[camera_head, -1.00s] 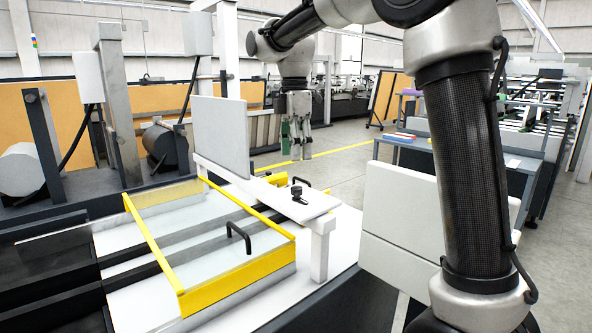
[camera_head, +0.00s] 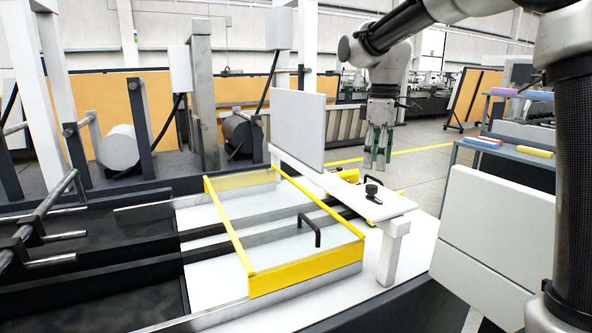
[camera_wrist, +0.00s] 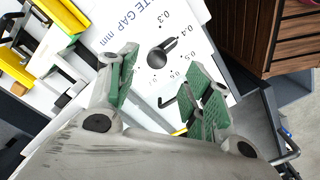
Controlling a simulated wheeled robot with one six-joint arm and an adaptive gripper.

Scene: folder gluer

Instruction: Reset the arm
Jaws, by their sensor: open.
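My gripper (camera_head: 377,150) hangs pointing down from my raised arm in the head view, beyond the white shelf that carries a black knob. In the wrist view my gripper (camera_wrist: 160,88) shows two green-padded fingers spread apart with nothing between them. Past the fingers is a white plate (camera_wrist: 137,28) printed with "GAP mm" and a number scale. A black dial knob (camera_wrist: 158,57) sits on it. In the head view the knob (camera_head: 371,189) stands on the white shelf (camera_head: 343,187).
A yellow-framed clear guard (camera_head: 290,215) with a black handle (camera_head: 309,232) lies over the machine bed. A grey panel (camera_head: 297,132) stands upright close to my gripper. A side table (camera_head: 500,160) holds coloured stacks. A slatted brown box (camera_wrist: 292,36) shows in the wrist view.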

